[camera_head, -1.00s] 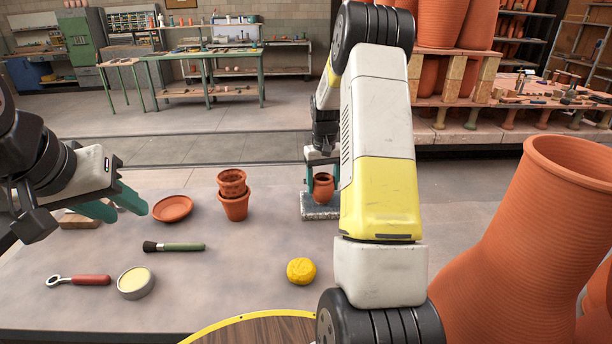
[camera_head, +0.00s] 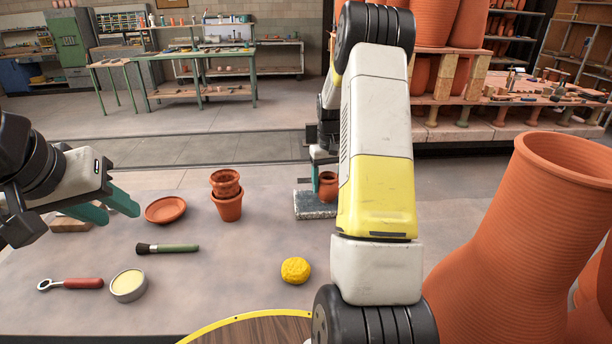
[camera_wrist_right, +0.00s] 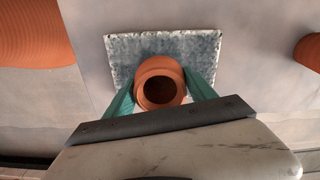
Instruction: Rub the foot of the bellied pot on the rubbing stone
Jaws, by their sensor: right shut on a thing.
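The bellied pot (camera_head: 327,186) is a small terracotta pot, partly hidden by my right arm in the head view. In the right wrist view the pot (camera_wrist_right: 160,84) shows its open mouth towards the camera. My right gripper (camera_wrist_right: 160,92) is shut on it, a teal finger on each side. The rubbing stone (camera_head: 311,205) is a grey speckled slab under the pot; it also shows in the wrist view (camera_wrist_right: 122,50). Whether the foot touches the stone cannot be told. My left gripper (camera_head: 112,208) is open and empty above the table's left side.
Two stacked terracotta pots (camera_head: 228,200), a saucer (camera_head: 166,210), a brush (camera_head: 170,248), a red-handled tool (camera_head: 72,284), a round tin (camera_head: 128,285) and a yellow sponge (camera_head: 296,270) lie on the table. Large terracotta vessels (camera_head: 510,240) stand at the right.

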